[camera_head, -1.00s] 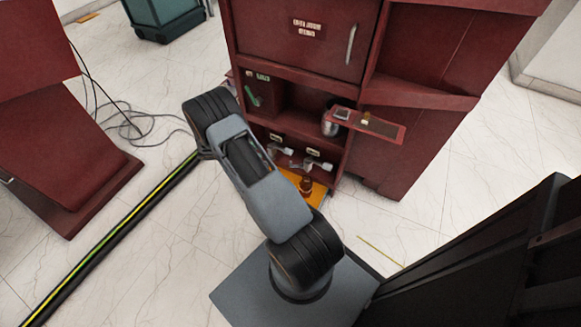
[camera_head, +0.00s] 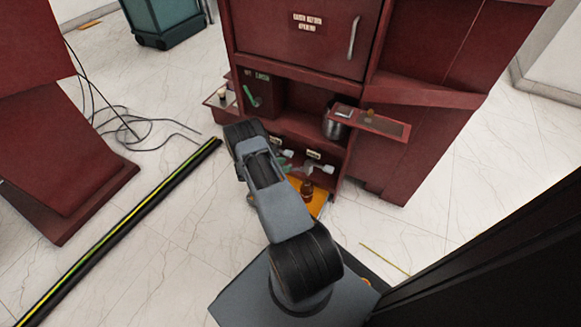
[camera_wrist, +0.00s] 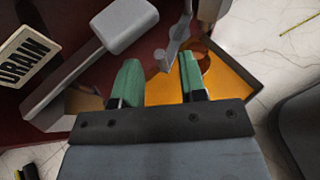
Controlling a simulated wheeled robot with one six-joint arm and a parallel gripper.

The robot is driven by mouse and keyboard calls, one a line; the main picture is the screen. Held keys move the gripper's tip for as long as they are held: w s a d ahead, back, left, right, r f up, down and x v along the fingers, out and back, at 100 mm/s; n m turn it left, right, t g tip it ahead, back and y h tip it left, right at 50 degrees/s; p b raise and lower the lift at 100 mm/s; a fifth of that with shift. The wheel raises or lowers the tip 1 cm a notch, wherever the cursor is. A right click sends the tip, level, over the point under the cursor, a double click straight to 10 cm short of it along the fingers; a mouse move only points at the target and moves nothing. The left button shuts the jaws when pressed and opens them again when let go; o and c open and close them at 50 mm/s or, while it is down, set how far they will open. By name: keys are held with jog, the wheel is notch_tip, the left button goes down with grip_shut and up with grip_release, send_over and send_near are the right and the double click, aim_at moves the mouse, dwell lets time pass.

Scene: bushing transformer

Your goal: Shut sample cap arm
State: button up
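In the wrist view, my gripper (camera_wrist: 160,68) is open, with its two green fingertips apart and nothing between them. A thin grey metal arm (camera_wrist: 174,54), which looks like the sample cap arm, hangs just beyond the fingertips, near the right one. I see no clear contact. A thick grey lever (camera_wrist: 100,45) lies to the upper left by the DRAIN label (camera_wrist: 27,58). In the head view, grey valve handles (camera_head: 328,169) sit in the red cabinet's low bay, above a brown bottle (camera_head: 307,190). My arm hides most of my gripper there.
An orange tray (camera_wrist: 230,75) lies beyond the fingertips. A red side shelf (camera_head: 385,126) sticks out to the right, beside a metal pot (camera_head: 333,125). A black and yellow floor strip (camera_head: 120,232) and loose cables (camera_head: 150,128) lie left.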

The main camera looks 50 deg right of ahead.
jog(key=shift+b+x, duration=0.4)
jog(key=shift+x, duration=1.45)
jog(key=shift+c, duration=0.3)
grip_shut()
